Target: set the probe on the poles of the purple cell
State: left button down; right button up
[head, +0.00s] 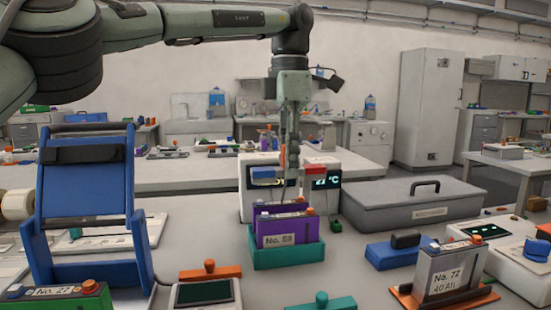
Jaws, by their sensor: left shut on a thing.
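The purple cell (284,225), labelled No. 58, stands upright in a teal holder (288,255) in the middle of the table. My left gripper (291,160) points down above the cell and is shut on the probe. My right gripper is not in view.
A white meter (246,203) with a °C display stands just behind the cell. A grey lidded box (405,208) is at right. A blue stand (88,200) is at left. A grey cell (450,270), No. 72, and a green cell (60,302) are in front.

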pick_arm(q)
jog(key=shift+f, duration=2.3)
jog(key=shift+f+b, duration=0.35)
jog(key=shift+f, duration=0.45)
dwell(0.5)
jog(key=shift+r+p, duration=0.35)
jog(key=shift+r, duration=3.2)
jog(key=shift+f, duration=0.1)
